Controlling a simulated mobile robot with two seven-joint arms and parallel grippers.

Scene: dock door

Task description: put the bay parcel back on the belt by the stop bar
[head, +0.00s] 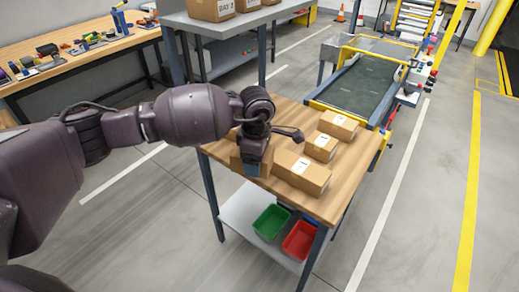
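Several brown cardboard parcels with white labels stand on a wooden-topped table: a long one in front (301,173), a smaller one (321,146) behind it, and one at the back right (338,124). Another brown parcel (237,160) is partly hidden by my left gripper (253,172). The gripper points down at this parcel; its fingers are too obscured to tell whether they grip it. I cannot tell which is the bay parcel. The dark conveyor belt (362,86) lies beyond the table, empty. A yellow bar (376,52) crosses its far part. My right gripper is out of view.
Green (271,222) and red (299,240) bins sit on the table's lower shelf. A grey shelf unit (240,18) with boxes stands behind, and a workbench (80,55) with tools at the left. The floor at the right is clear.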

